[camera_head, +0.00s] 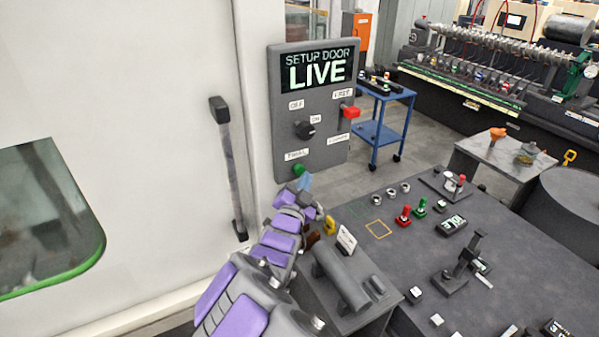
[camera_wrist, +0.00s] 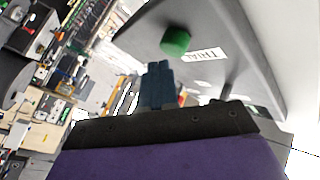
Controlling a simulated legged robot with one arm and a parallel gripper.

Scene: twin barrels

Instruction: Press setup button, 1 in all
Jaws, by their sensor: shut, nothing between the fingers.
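A grey control panel (camera_head: 335,150) stands beside the white wall, with a lit display (camera_head: 318,67) reading "SETUP DOOR LIVE". A green button (camera_head: 298,170) sits at its lower left under a label reading "TRIAL". In the wrist view the green button (camera_wrist: 175,40) stands out from the panel (camera_wrist: 215,28). No button is clearly labelled "setup". My gripper (camera_head: 305,182) is shut and empty, just below and right of the green button in the head view. In the wrist view its bluish fingertips (camera_wrist: 158,68) are below the button, with a visible gap between them.
The panel also has a black knob (camera_head: 304,130) and a red knob (camera_head: 350,112). A vertical door handle (camera_head: 230,165) is on the left. A dark bench (camera_head: 480,275) with switches and small buttons is at right, and a blue cart (camera_head: 378,130) stands behind.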

